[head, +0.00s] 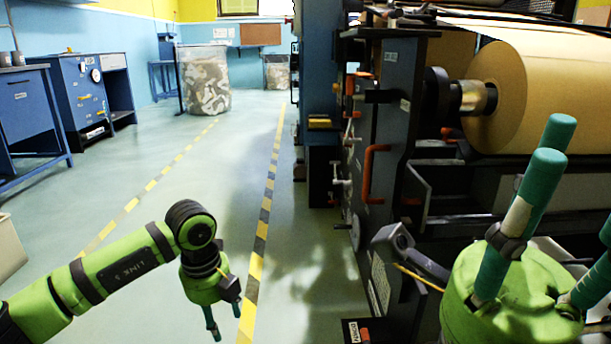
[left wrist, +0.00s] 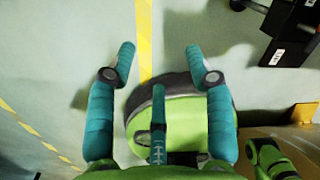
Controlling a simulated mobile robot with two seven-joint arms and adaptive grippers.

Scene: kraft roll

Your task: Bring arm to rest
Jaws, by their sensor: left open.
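My left arm comes in from the left in the head view, and its gripper (head: 227,326) hangs down over the floor, fingers pointing downward. In the left wrist view the teal fingers of this gripper (left wrist: 160,60) stand wide apart with nothing between them. Below them are bare floor and a green rounded body with a dark rim. My right gripper (head: 560,180) is large at the lower right of the head view, its teal fingers pointing up. Part of it is cut off by the frame, so its opening is unclear.
A dark machine with a large kraft roll (head: 560,85) fills the right, close to my right gripper. Yellow-black floor tape (head: 264,215) runs along clear floor. A blue workbench (head: 30,105), blue cabinet (head: 85,95) and wrapped bin (head: 206,80) stand farther back.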

